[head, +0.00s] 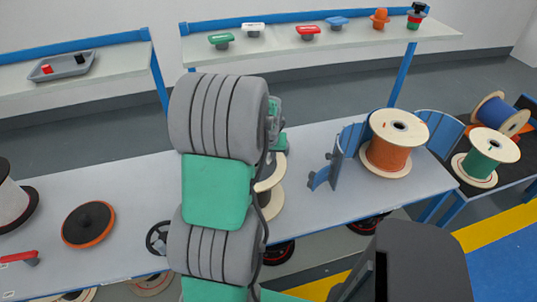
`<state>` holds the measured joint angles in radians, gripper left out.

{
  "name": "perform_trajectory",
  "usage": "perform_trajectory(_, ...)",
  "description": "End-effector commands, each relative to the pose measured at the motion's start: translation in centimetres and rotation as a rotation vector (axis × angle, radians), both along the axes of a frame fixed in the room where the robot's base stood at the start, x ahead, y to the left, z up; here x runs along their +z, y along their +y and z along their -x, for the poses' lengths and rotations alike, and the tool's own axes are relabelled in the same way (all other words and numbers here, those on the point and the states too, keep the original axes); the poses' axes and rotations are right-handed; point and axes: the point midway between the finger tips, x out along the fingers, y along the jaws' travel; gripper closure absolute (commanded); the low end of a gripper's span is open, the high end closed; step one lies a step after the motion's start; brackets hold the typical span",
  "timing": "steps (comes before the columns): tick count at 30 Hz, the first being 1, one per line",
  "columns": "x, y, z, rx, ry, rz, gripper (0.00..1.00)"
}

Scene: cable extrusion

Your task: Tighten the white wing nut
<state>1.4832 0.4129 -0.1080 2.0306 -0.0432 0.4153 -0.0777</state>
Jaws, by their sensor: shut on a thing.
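A small white winged piece (253,28) sits on the back shelf among similar coloured pieces. It looks like a wing nut, but I cannot tell whether it is the one named in the task. No other white wing nut is clear to see. My grey and green arm rises through the middle of the view and covers part of the table. My gripper is hidden behind the arm, so its jaws and whatever they hold do not show. A pale spool (271,196) behind the arm is mostly covered.
The long table (110,180) holds an orange spool (388,150) by blue curved plates (350,145), an orange-black disc (88,224) and a red-handled part (20,257). The shelf (290,48) runs behind.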

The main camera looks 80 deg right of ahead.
Motion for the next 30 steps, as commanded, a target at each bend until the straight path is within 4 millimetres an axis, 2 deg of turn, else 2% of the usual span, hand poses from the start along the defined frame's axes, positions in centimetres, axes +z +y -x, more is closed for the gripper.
perform_trajectory(18,0.09,-0.04,-0.11,-0.091,0.000,0.002,1.00)
perform_trajectory(19,0.09,-0.05,-0.11,-0.091,0.000,0.002,0.80)
perform_trajectory(21,0.09,-0.04,-0.10,-0.091,0.000,0.002,0.74)
perform_trajectory(23,0.08,-0.04,-0.10,-0.091,0.000,0.002,0.69)
perform_trajectory(30,0.10,0.01,-0.10,-0.091,0.000,0.001,0.69)
